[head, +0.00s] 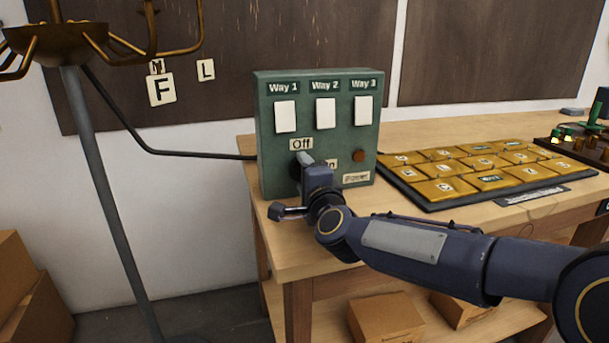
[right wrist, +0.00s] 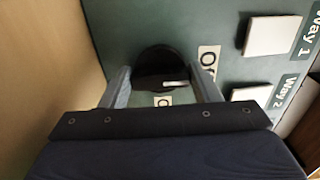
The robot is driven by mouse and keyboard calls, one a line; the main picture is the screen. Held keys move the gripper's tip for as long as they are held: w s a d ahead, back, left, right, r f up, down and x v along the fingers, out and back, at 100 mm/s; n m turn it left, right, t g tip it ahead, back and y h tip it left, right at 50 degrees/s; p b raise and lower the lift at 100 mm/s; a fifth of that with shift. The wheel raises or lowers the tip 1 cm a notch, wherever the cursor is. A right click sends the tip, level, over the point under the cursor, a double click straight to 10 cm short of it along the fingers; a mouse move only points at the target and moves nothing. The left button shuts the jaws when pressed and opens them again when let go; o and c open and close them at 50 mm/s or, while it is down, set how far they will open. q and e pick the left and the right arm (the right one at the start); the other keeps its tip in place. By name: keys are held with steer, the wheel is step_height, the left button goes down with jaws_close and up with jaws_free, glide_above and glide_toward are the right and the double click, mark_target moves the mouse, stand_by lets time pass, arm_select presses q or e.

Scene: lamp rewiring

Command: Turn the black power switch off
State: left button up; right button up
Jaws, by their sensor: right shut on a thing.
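A green control box (head: 268,120) stands on the bench with an "Off" label (head: 301,144) and a partly hidden "On" label (head: 331,164) on its lower front. The black power switch (right wrist: 158,62) is a round dark knob between my right fingers in the right wrist view, with a short white mark on it. My right gripper (head: 304,162) is at the box's lower left front, its fingers shut around the knob. It covers most of the switch in the head view. I cannot tell the switch's setting for certain. My left gripper is not in view.
White switches for Way 1 (head: 286,116), Way 2 (head: 325,113) and Way 3 (head: 363,109) sit above. A tray of golden tiles (head: 444,188) lies right. A lamp stand (head: 105,190) stands left, with a dark cable (head: 185,153).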

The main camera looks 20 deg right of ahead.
steer(key=shift+f, duration=0.1)
steer(key=o, duration=1)
steer(key=s, duration=0.8)
steer(key=shift+d+p, duration=0.1)
steer(key=shift+p, duration=0.3)
